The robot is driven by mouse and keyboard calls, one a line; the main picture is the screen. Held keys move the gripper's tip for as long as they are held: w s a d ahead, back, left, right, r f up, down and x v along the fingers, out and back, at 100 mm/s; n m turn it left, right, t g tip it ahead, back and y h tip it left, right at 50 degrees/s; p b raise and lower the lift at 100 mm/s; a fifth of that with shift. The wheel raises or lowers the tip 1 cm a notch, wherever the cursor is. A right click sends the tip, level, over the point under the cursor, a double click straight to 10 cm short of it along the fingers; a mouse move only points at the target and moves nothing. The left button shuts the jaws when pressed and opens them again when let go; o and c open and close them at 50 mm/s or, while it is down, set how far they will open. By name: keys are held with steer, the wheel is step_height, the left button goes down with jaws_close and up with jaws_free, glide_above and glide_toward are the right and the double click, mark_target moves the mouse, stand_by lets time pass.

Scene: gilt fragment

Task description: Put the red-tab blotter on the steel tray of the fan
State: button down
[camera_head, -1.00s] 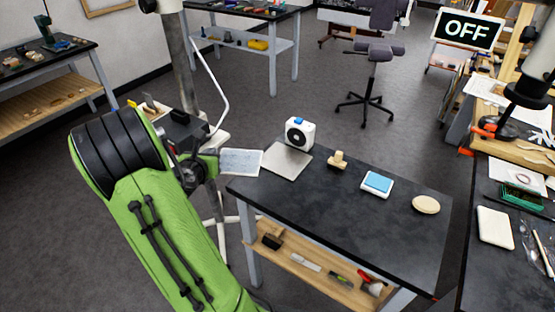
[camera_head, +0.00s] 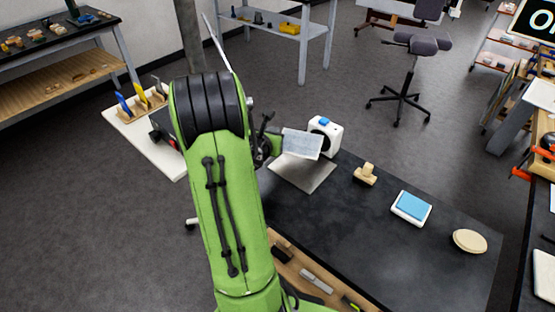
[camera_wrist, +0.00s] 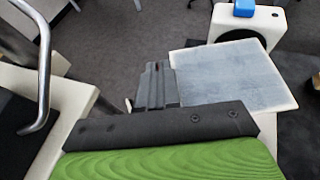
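A thin pale blue-white sheet (camera_head: 302,144), seemingly the blotter, is held at its edge by my gripper (camera_head: 277,145). In the wrist view the sheet (camera_wrist: 235,75) sticks out to the right of the dark fingers (camera_wrist: 160,85), which look shut on it. I cannot make out a red tab. The fan (camera_head: 335,133) is a white box with a black round opening and a blue top button; it also shows in the wrist view (camera_wrist: 268,22). The grey steel tray (camera_head: 308,179) lies in front of the fan, empty. The sheet appears above the tray's far part, close to the fan.
On the dark table (camera_head: 345,225) stand a wooden stamp (camera_head: 365,174), a blue-topped pad (camera_head: 411,207) and a cream oval (camera_head: 469,241), right of the tray. A white surface with a wooden tool holder (camera_head: 140,104) is at left.

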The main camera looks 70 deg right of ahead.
mark_target(273, 161)
step_height(273, 161, down, 8)
steer(key=b, duration=0.3)
steer(key=shift+a+r, duration=0.1)
steer(key=shift+r, duration=0.2)
steer(key=c, duration=1.3)
jaws_free()
steer(key=shift+c, duration=0.2)
